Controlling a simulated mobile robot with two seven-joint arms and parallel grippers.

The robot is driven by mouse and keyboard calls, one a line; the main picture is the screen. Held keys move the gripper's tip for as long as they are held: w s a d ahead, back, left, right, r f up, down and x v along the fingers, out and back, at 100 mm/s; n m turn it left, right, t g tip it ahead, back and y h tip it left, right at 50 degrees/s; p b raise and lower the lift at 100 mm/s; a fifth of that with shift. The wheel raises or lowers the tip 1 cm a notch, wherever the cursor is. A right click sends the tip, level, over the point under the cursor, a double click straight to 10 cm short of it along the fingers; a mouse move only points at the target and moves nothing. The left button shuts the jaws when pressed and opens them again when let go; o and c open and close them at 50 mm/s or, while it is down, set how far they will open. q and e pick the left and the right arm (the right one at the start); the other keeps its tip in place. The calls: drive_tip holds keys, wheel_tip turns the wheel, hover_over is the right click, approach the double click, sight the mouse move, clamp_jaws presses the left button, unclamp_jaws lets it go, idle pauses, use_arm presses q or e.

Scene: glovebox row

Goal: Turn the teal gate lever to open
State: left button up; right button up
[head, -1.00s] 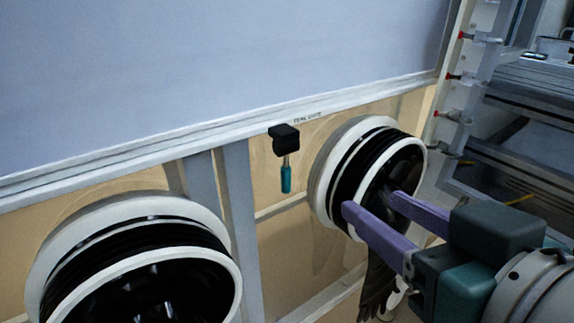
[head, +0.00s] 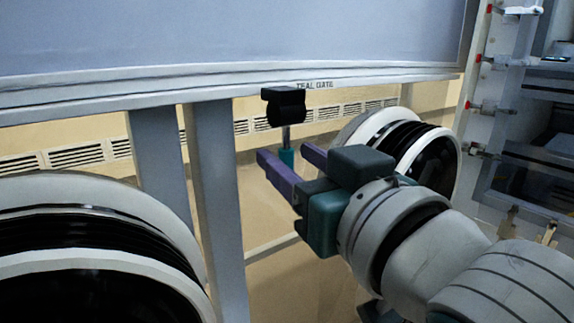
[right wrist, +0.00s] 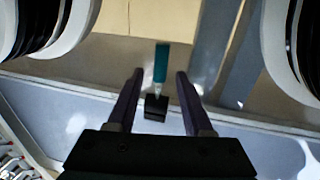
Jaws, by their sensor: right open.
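The teal gate lever has a black pivot block (head: 285,106) under the frame rail, below the label "TEAL GATE" (head: 315,86). Its metal stem and teal handle (head: 287,157) hang straight down. My right gripper (head: 284,156) is open, its two purple fingers pointing toward the handle; the lower handle is hidden behind them. In the right wrist view the teal handle (right wrist: 161,62) and black block (right wrist: 156,107) lie between the lines of the two spread fingers, with gaps on both sides. I see no contact. My left gripper is not in view.
White-rimmed glove ports stand at left (head: 90,225) and right (head: 425,150) of the lever. A grey upright post (head: 217,200) is left of the gripper. A rack with red-tipped fittings (head: 490,110) is at far right.

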drive_tip(key=shift+x, duration=1.1)
clamp_jaws()
idle(0.7)
